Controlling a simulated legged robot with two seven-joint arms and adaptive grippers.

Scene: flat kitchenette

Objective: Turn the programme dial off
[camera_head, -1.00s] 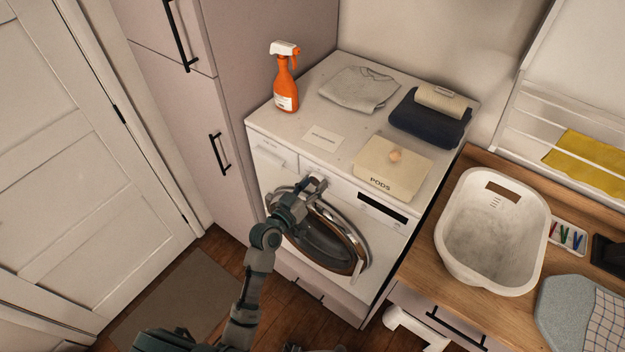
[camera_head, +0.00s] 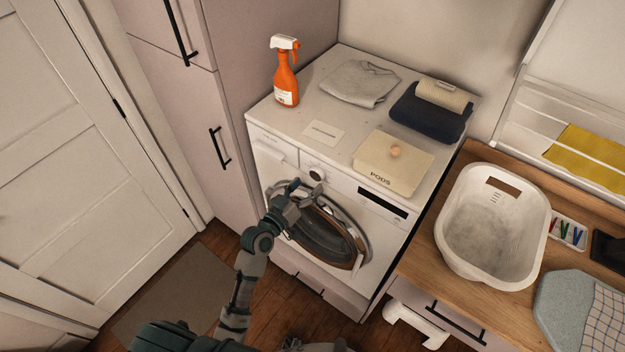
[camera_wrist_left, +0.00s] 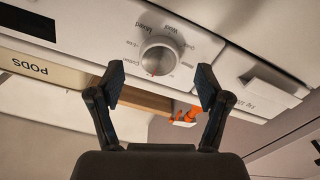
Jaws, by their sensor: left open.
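The programme dial (camera_head: 317,174) is a round silver knob on the white washing machine's (camera_head: 385,229) front panel, above the door. In the left wrist view the dial (camera_wrist_left: 159,56) shows whole and upside down, with a red mark at its lower edge in the picture. Programme words such as Mixed, Wool and Quick ring it. My left gripper (camera_head: 305,188) is open and empty, just in front of and below the dial. In the wrist view its fingers (camera_wrist_left: 158,82) stand apart, on either side of the dial's lower edge, with no visible contact.
The round door (camera_head: 325,236) lies just below my left gripper. A PODS box (camera_head: 392,166), an orange spray bottle (camera_head: 286,80) and folded cloths (camera_head: 360,83) rest on the machine. A white basin (camera_head: 490,232) stands on the counter at right.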

